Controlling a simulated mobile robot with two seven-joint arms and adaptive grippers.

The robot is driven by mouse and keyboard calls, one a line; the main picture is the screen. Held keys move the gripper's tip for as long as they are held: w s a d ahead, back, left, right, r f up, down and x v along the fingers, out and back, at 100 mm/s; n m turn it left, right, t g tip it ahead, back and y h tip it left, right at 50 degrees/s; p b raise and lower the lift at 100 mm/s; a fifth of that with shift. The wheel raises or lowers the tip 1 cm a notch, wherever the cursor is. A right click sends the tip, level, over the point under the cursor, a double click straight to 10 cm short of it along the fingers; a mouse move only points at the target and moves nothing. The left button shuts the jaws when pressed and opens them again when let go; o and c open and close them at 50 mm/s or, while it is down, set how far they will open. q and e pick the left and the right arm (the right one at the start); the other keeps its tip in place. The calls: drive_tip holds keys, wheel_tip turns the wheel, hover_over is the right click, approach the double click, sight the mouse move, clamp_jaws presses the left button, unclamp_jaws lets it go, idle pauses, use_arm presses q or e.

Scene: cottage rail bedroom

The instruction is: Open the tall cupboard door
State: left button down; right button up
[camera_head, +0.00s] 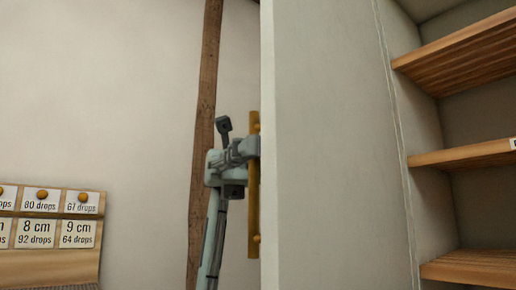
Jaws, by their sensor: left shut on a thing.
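The tall cupboard's door (325,150) is pale and stands swung out from the cupboard, its inner face filling the middle of the head view. The open interior shows at the right. A brass bar handle (253,215) runs upright along the door's outer side at its left edge. My left gripper (250,149) is shut on the handle near its middle, with the arm coming up from below. The fingertips are partly hidden by the door edge. My right gripper is not in view.
Wooden shelves (465,155) show inside the cupboard at right. A dark wooden post (205,80) stands against the pale wall behind my arm. At lower left is a wooden board (60,262) with several printed cards (40,200).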

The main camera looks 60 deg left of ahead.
use_arm(q)
drive_tip(key=c, duration=1.9)
unclamp_jaws()
drive_tip(key=v, duration=1.2)
